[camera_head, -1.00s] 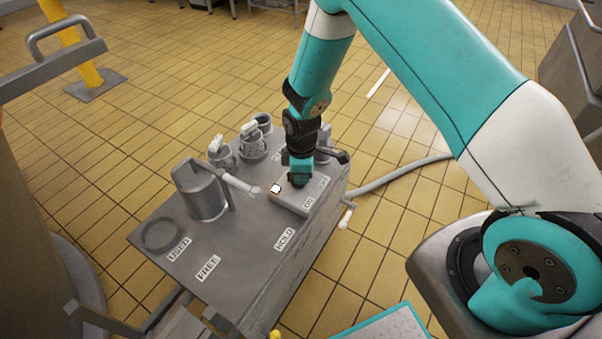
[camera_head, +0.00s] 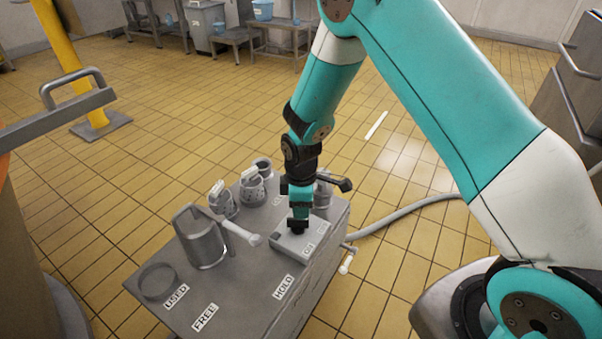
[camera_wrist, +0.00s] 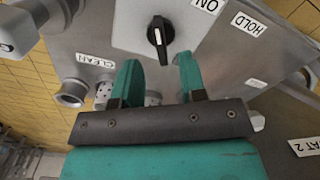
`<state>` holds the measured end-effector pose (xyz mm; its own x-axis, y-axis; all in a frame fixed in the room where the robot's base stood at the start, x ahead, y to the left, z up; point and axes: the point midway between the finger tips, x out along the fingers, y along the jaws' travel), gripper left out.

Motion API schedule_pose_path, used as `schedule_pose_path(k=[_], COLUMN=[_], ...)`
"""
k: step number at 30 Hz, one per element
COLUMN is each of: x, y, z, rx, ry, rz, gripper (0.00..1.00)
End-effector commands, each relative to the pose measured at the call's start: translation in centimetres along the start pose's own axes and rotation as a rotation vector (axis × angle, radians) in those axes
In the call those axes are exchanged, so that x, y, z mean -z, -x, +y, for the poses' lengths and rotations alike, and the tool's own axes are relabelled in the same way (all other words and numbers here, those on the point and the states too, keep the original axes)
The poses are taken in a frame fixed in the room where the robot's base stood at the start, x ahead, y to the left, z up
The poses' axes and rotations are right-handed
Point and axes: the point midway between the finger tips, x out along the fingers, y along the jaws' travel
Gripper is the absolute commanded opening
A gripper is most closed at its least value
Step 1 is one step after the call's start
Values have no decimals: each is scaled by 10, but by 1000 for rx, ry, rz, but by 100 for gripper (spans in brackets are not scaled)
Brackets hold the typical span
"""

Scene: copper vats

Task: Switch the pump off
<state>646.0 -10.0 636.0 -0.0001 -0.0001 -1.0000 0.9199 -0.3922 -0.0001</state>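The pump's switch box (camera_head: 291,246) is a light grey box on the grey cart top, with an ON label on its near side. In the wrist view its plate (camera_wrist: 128,28) carries a black rotary knob (camera_wrist: 157,34) with a white pointer mark; the ON label (camera_wrist: 207,4) is at upper right of the knob. My gripper (camera_head: 298,229) points down over the box and hides the knob in the head view. In the wrist view my gripper (camera_wrist: 157,62) is open, one teal finger on each side of the knob's line. I cannot tell whether the fingers touch it.
The cart top (camera_head: 225,292) holds a metal jug (camera_head: 203,244), an empty ring (camera_head: 158,282), and cups with white-handled brushes at the back. Labels read USED, FREE and HOLD. A grey hose (camera_head: 405,212) runs right from the cart.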

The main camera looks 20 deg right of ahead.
Motion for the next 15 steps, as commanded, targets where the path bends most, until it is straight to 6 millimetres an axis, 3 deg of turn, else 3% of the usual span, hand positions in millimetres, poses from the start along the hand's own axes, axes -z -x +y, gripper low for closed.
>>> schedule_pose_path(k=[1, 6, 15], x=[0, 0, 0], y=[17, 60, 107], z=[1, 0, 0], rx=[-3, -2, 0], ry=[0, 0, 0], rz=[2, 1, 0], gripper=[38, 38, 38])
